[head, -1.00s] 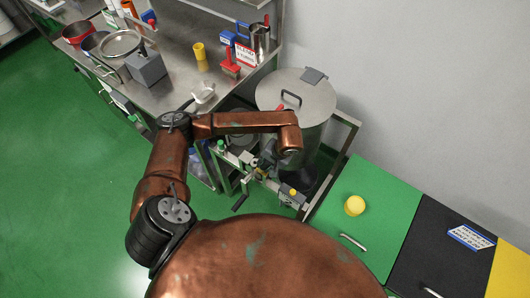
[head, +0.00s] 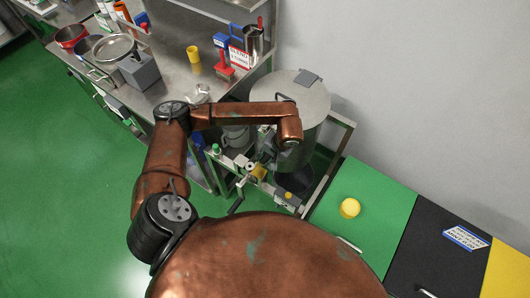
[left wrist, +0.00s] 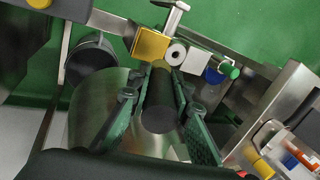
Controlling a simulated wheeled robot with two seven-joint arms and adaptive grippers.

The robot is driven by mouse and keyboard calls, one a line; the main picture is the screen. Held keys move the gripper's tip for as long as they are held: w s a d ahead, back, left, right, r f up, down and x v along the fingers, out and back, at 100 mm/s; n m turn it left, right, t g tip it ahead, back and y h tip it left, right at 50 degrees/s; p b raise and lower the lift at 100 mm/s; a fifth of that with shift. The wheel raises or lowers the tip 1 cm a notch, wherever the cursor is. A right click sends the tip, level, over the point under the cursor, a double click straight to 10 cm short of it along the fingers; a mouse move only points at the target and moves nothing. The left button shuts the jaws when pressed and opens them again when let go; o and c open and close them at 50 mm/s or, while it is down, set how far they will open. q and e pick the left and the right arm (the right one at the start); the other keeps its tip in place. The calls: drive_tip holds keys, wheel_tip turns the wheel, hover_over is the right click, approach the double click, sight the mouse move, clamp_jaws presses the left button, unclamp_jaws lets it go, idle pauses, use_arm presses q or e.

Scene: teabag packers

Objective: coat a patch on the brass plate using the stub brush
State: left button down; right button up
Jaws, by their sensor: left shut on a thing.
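My left gripper (head: 266,158) is low beside the steel bin in the head view, partly hidden by my arm. In the left wrist view its green fingers (left wrist: 158,108) are shut on a dark cylindrical handle, which I take to be the stub brush (left wrist: 159,112). The brush's far end is hard to make out. The brass plate (left wrist: 150,44) is a gold square just beyond that end; whether they touch I cannot tell. It also shows in the head view as a small yellow patch (head: 259,172). My right gripper is not in view.
A steel bin (head: 308,104) stands close to my left arm. A steel counter (head: 175,70) at the back left holds pans, a grey block and a red-handled tool. A green top (head: 375,205) with a yellow round object (head: 350,208) lies at right. A white roll (left wrist: 175,53) sits beside the plate.

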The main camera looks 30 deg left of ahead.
use_arm(q)
drive_tip(key=shift+w+r, duration=0.1)
drive_tip(key=shift+r, duration=0.45)
drive_tip(key=shift+w+r+p, duration=0.1)
drive_tip(key=shift+r+p, duration=0.2)
drive_tip(key=shift+p, duration=0.05)
drive_tip(key=shift+r+p, duration=0.5)
drive_tip(key=shift+r, duration=0.65)
